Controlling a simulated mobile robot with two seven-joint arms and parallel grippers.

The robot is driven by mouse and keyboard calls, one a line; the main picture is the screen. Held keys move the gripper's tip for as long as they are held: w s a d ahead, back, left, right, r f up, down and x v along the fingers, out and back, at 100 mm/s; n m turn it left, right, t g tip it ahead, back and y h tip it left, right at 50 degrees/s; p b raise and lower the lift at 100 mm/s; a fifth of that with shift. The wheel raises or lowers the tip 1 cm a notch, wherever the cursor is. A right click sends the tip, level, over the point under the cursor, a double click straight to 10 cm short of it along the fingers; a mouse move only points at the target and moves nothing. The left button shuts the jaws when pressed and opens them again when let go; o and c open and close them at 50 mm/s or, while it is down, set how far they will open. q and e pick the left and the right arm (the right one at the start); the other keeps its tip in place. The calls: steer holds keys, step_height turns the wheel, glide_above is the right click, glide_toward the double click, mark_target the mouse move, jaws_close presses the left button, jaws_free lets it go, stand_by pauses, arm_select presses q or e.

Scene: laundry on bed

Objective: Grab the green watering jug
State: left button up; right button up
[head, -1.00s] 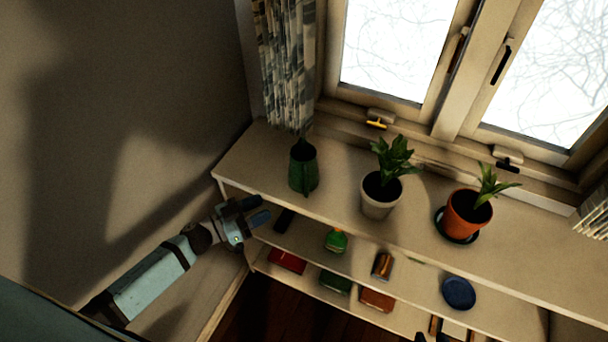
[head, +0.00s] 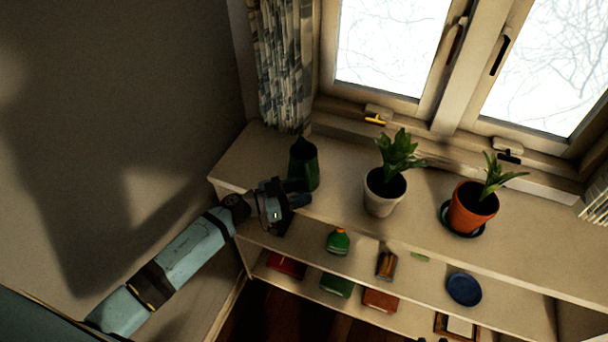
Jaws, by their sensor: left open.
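The green watering jug (head: 304,160) is dark green and stands upright on the top of the shelf unit, near its left end below the curtain. My left gripper (head: 302,193) is open at the jug's lower front side, with its fingers pointing right. The fingers overlap the jug's base in the head view. I cannot tell whether they touch it. My right gripper is not in view.
A white pot with a plant (head: 383,192) stands right of the jug. An orange pot with a plant (head: 472,208) is further right. The shelf unit (head: 340,225) holds a green bottle (head: 338,241), books and a blue dish (head: 464,289) lower down. A curtain (head: 283,65) hangs behind the jug.

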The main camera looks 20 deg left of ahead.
arm_select(q)
steer(key=shift+x, duration=1.15)
jaws_close()
steer(key=shift+r, duration=0.15)
